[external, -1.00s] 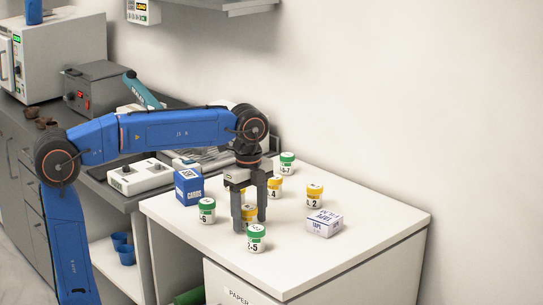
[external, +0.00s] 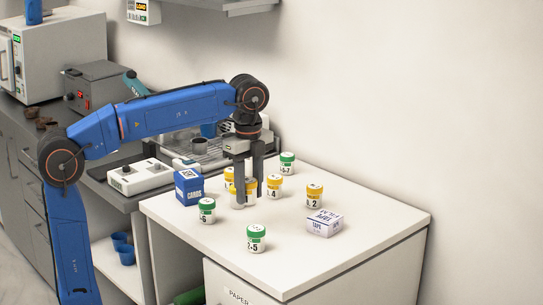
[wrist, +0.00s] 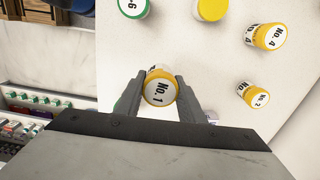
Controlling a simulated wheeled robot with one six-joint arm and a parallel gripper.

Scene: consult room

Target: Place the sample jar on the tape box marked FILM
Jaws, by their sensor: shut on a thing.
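My gripper (external: 248,203) is shut on a sample jar (external: 250,187) with a yellow lid and holds it above the white cabinet top. In the wrist view the lid of this jar (wrist: 160,92) reads No. 1, and it sits between the two fingertips (wrist: 162,84). In the external view the fingers partly hide it. A small white tape box with purple edges (external: 322,224) lies on the cabinet top to the right of my gripper. Its front shows TAPE; the marking on its top is too small to read surely.
Yellow-lidded jars No. 4 (external: 273,187) and No. 2 (external: 314,197) stand near the box and gripper. Green-lidded jars (external: 256,239), (external: 207,211) and (external: 287,164) stand around. A blue CARDS box (external: 188,187) is at left. The cabinet's front right is clear.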

